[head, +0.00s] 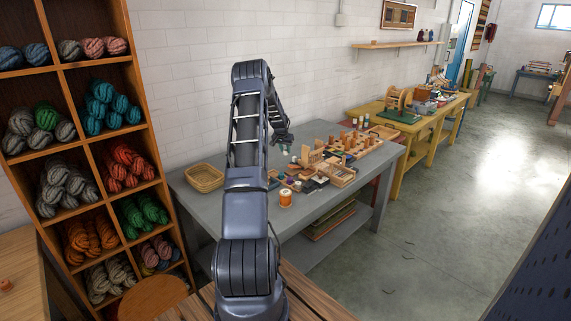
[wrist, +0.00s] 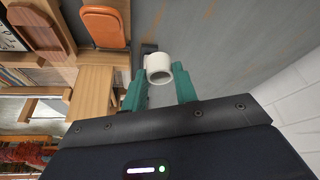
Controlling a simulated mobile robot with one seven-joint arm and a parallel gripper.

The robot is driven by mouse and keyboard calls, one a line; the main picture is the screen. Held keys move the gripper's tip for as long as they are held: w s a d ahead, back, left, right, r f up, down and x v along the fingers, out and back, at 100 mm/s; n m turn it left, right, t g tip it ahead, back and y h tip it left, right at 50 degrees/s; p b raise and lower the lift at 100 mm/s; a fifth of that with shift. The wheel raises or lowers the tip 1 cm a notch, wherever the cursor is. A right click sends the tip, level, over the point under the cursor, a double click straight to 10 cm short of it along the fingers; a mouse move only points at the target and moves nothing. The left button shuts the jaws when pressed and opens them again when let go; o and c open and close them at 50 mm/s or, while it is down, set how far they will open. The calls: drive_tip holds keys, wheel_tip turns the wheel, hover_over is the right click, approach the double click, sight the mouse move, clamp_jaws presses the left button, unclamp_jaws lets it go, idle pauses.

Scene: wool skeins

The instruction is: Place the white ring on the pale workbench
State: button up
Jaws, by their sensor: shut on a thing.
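My gripper (wrist: 158,88) has green fingers closed on the white ring (wrist: 158,70), a short, thick-walled white tube, in the wrist view. The grey tabletop lies behind the ring; the wrist view does not settle the gap between them. In the head view my gripper (head: 285,145) is small and partly hidden over the grey workbench (head: 228,207), and I cannot make out the ring there. A pale brown wooden tabletop (head: 18,262) shows at the lower left. I cannot tell for certain which surface is the pale workbench.
The grey workbench carries a wicker basket (head: 204,178), an orange spool (head: 285,198) and several wooden boxes and pieces. Shelves of wool skeins (head: 108,105) stand at the left. A yellow workbench (head: 432,122) stands farther back. Open floor (head: 450,220) lies to the right.

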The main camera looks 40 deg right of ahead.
drive_tip(key=shift+f, duration=4.35)
drive_tip(key=o, duration=0.7)
drive_tip(key=shift+f, duration=0.1)
drive_tip(key=shift+c, duration=0.2)
